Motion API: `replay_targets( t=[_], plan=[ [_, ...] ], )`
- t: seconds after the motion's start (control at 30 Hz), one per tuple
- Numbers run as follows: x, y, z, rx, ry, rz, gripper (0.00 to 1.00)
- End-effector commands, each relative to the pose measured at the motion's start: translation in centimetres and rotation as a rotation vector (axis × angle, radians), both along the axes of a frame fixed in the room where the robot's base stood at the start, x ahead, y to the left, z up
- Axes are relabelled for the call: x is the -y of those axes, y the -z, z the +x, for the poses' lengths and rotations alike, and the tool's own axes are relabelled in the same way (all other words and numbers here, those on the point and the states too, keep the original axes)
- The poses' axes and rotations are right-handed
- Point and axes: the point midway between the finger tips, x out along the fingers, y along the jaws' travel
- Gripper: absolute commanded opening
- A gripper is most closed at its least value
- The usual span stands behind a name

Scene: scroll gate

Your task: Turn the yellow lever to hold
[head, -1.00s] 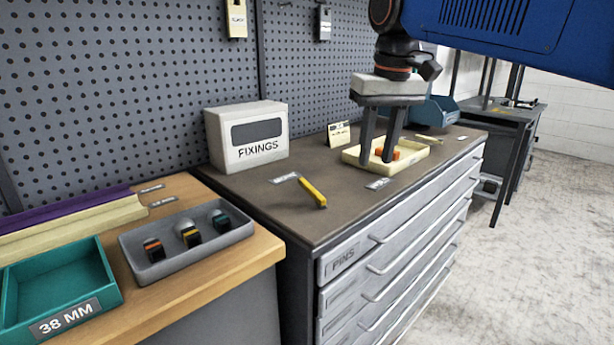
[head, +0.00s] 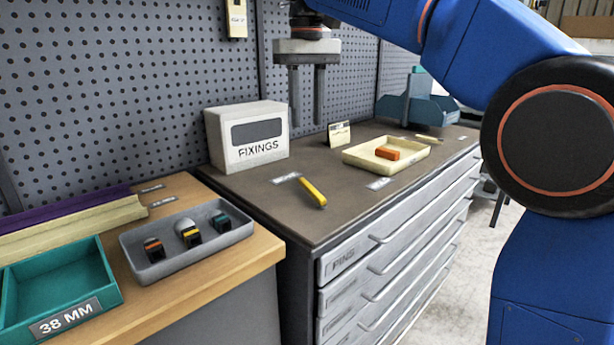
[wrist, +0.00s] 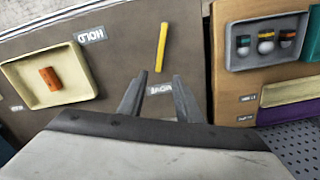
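The yellow lever (head: 314,192) lies on the dark top of the drawer cabinet, between two small labels. In the wrist view the yellow lever (wrist: 161,47) is ahead of the fingertips. One label (wrist: 91,36) there reads HOLD, upside down; the other (wrist: 161,90), partly hidden by a finger, seems to read MOVE. In the head view the hold-side label (head: 380,184) lies right of the lever and the other (head: 286,178) left of it. My gripper (head: 307,122) is open and empty, above the cabinet top beside the FIXINGS box, apart from the lever.
The FIXINGS box (head: 247,138) stands behind the lever. A cream tray (head: 360,160) with an orange block (head: 388,153) is to the right, with a small card (head: 339,134) behind it. A grey tray (head: 165,269) of knobs and a teal bin (head: 60,285) are at left. Pegboard rises behind.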

Motion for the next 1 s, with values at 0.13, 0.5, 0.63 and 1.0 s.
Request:
replay_targets(
  t=[0.13,0.5,0.63,1.0],
  plan=[
    [0.1,2.6,-0.1,-0.002,0.0,-0.001,0.31],
    [0.1,9.2,-0.1,-0.002,0.0,-0.001,0.31],
    [0.1,11.4,-0.1,-0.002,0.0,-0.001,0.31],
    [0.1,14.9,0.0,-0.001,0.0,0.0,0.31]
  ],
)
